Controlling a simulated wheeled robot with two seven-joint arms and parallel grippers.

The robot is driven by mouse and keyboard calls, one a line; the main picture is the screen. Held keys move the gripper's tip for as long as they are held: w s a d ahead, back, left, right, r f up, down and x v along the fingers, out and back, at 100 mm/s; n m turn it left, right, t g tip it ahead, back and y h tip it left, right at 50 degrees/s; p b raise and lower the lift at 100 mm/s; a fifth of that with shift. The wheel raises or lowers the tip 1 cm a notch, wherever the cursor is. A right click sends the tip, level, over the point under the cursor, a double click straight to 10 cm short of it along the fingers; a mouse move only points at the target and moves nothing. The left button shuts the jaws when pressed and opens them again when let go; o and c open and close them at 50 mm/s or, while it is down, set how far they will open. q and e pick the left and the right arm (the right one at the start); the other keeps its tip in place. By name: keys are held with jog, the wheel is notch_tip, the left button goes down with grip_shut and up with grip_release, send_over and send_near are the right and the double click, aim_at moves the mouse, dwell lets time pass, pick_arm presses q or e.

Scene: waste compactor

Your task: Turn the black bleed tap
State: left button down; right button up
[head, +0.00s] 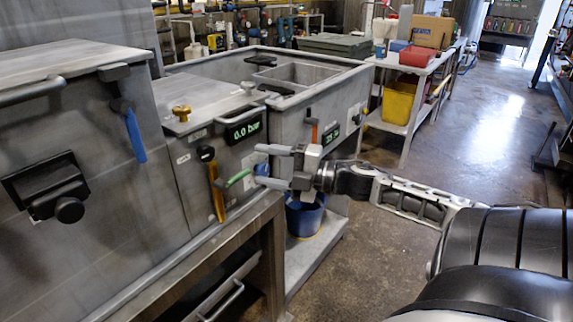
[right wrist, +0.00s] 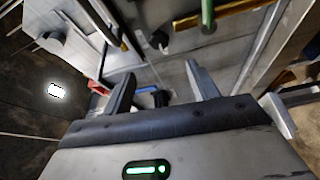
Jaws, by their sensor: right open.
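The grey compactor front has a pressure display (head: 243,131) reading 0.0 bar. Below it are a yellow lever with a black hub (head: 206,153) and a green lever (head: 238,178). I cannot tell surely which fitting is the black bleed tap. My right gripper (head: 260,167) is open, its fingers pointing left near the green lever's right end; contact cannot be told. In the right wrist view its fingers (right wrist: 160,76) are apart, with a small black part (right wrist: 160,98) showing between them. The green lever (right wrist: 207,14) appears beyond them. My left gripper is not in view.
A blue-handled lever (head: 134,135) and a black latch (head: 48,188) are on the left panel. An orange lever (head: 313,132) is on the panel behind my gripper. A blue bucket (head: 304,217) stands below it. The floor (head: 480,125) at right is clear.

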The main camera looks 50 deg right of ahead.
jog(key=shift+v, duration=1.9)
jog(key=s+a+f+m+g+h, duration=0.2)
jog(key=a+f+m+h, duration=0.1)
jog(key=f+m+h, duration=0.4)
jog(key=s+a+f+m+g+h, duration=0.2)
jog(key=s+a+f+m+h, duration=0.15)
jog(key=f+m, duration=0.5)
jog(key=s+a+f+m+g+y, duration=0.3)
jog(key=s+a+m+g, duration=0.2)
jog(key=s+a+g, duration=0.85)
jog(key=w+a+f+t+y, duration=0.2)
jog(key=w+a+f+t, duration=0.5)
jog(key=t, duration=0.4)
jog(key=shift+a+f+n, duration=0.25)
jog(key=shift+f+n, duration=0.05)
jog(key=shift+n, duration=0.15)
jog(key=shift+w, duration=0.15)
